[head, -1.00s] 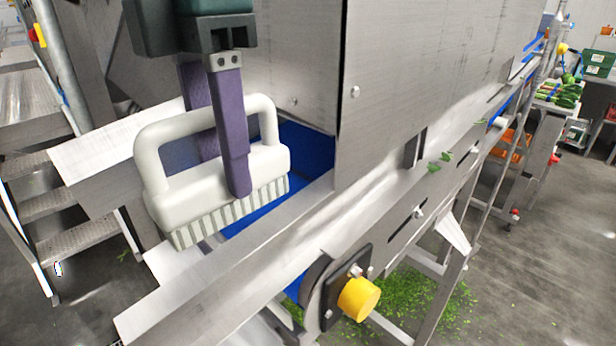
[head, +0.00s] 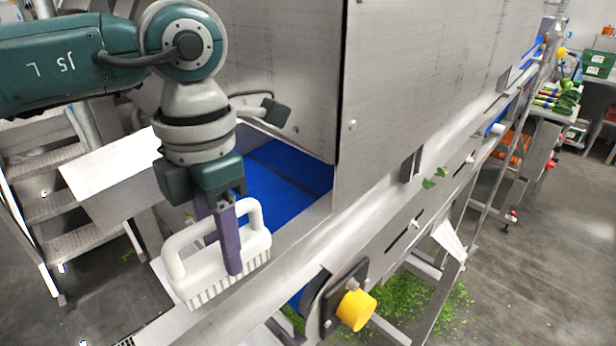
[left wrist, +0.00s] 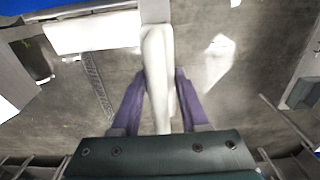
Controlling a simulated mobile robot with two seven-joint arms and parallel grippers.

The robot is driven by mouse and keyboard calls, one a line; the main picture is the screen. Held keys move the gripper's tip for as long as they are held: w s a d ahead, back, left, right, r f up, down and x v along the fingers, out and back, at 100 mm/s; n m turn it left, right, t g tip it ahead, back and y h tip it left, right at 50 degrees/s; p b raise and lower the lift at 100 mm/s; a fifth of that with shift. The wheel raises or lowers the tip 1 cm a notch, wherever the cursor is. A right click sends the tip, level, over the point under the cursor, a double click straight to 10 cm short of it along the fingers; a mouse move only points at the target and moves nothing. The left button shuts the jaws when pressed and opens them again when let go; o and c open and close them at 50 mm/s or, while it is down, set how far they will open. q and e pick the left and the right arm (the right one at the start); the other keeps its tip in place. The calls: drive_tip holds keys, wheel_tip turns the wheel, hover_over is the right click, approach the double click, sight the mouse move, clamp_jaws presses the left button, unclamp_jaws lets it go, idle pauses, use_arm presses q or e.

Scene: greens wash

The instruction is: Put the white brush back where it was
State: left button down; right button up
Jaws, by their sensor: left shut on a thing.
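The white brush (head: 218,268) has a loop handle on top and pale bristles pointing down. It is in the head view at the lower left, in front of the near corner of the conveyor frame. My left gripper (head: 230,262) is shut on the brush, with its purple fingers on either side of the handle. In the left wrist view the brush (left wrist: 158,75) shows edge-on between the purple fingers of my left gripper (left wrist: 160,98). The brush appears held up, but whether its bristles touch the metal ledge I cannot tell. My right gripper is not in view.
A blue belt (head: 285,180) runs under a large metal hood (head: 430,80). A yellow knob (head: 356,310) sticks out of the near frame. Metal steps (head: 65,200) stand at left. Green scraps (head: 415,295) lie on the floor below. Crates (head: 598,65) stand far right.

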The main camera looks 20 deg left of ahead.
use_arm(q)
drive_tip(key=shift+f+b, duration=0.25)
drive_tip(key=shift+b, duration=0.05)
drive_tip(key=shift+c, duration=2.1)
unclamp_jaws()
drive_tip(key=shift+r, duration=0.1)
drive_tip(key=shift+r, duration=0.1)
drive_tip(key=shift+r+p, duration=0.3)
drive_tip(key=shift+p, duration=0.2)
wheel_tip(320, 180, up, 4)
drive_tip(key=b, duration=0.3)
drive_tip(key=shift+w+r, duration=0.15)
drive_tip(key=shift+r, duration=0.05)
wheel_tip(320, 180, up, 6)
drive_tip(key=shift+r+b, duration=0.2)
drive_tip(key=shift+b, duration=0.55)
drive_tip(key=shift+r, duration=0.45)
